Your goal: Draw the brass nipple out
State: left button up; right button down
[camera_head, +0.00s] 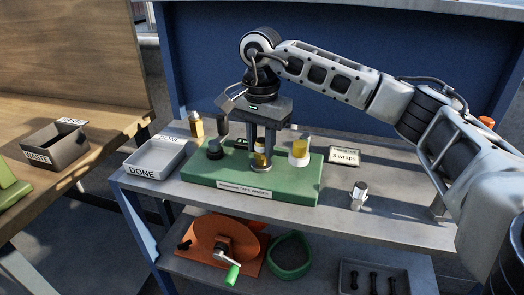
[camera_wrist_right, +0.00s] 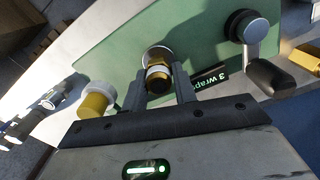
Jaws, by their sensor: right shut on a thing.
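The brass nipple (camera_head: 261,160) stands upright at a round metal holder (camera_head: 262,168) on the green fixture (camera_head: 280,185). It also shows in the right wrist view (camera_wrist_right: 157,74), with a dark band and a bright metal collar at one end. My right gripper (camera_head: 263,150) comes down from above, and its two fingers are shut on the nipple, one on each side. The fingers partly hide it in the head view. Whether its lower end is still seated in the holder cannot be told. My left gripper is not in view.
A crank with a dark knob (camera_wrist_right: 272,74) and a white-and-yellow roll (camera_head: 299,152) flank the nipple. A brass piece (camera_head: 196,124) stands behind. The DONE tray (camera_head: 154,158) is left; the WASTE bin (camera_head: 58,150) is on the wooden bench.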

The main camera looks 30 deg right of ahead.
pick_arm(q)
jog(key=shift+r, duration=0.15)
pick_arm(e)
jog(key=shift+s+r, duration=0.1)
jog(key=shift+r, duration=0.1)
